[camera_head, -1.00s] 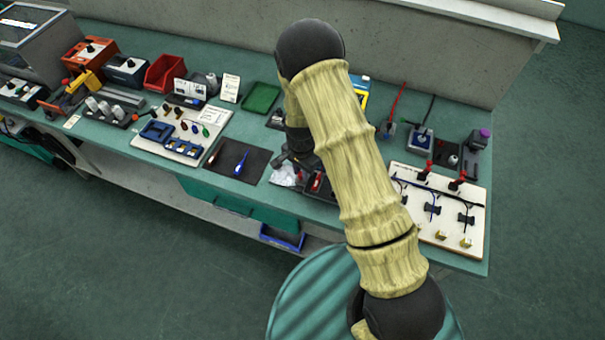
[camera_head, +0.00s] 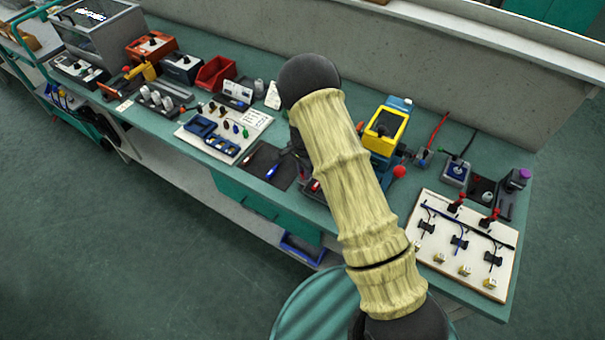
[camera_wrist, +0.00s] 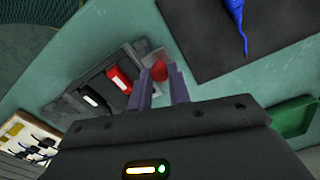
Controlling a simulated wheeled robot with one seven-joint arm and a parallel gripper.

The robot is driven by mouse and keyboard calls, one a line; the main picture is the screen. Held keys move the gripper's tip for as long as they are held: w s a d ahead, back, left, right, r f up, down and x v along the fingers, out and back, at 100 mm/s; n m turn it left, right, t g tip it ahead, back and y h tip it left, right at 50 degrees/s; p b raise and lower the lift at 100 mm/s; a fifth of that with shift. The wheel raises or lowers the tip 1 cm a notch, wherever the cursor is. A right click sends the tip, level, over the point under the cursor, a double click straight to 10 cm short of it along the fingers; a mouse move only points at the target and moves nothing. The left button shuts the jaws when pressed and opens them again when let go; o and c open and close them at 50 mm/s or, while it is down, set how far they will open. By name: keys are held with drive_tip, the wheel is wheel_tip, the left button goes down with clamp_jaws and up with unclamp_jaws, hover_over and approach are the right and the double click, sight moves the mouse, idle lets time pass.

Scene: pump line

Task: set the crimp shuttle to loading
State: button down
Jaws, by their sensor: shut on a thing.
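In the wrist view my gripper (camera_wrist: 160,74) has its two fingers close around a red knob (camera_wrist: 159,71) and is shut on it. The knob is over a small grey plate beside a dark fixture (camera_wrist: 78,82) that carries a red piece (camera_wrist: 119,80) and a black-and-white piece (camera_wrist: 91,100). I take the red knob to be the crimp shuttle's handle; no label on it is readable. In the head view my arm covers the gripper and most of this spot. Which position the shuttle is in cannot be told.
A dark mat with a blue tool (camera_wrist: 236,20) lies close by, and a green tray (camera_wrist: 296,116) is at the right. In the head view, a yellow-framed blue machine (camera_head: 385,132) stands right of my arm, and a white cable board (camera_head: 465,242) lies further right.

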drive_tip(key=shift+w+a+r, duration=0.1)
drive_tip(key=shift+w+a, duration=0.1)
drive_tip(key=c, duration=1.3)
unclamp_jaws()
drive_tip(key=shift+a, duration=0.1)
wheel_tip(320, 180, up, 17)
drive_tip(key=b, duration=0.2)
drive_tip(key=shift+r+b, duration=0.15)
drive_tip(key=shift+b, duration=0.2)
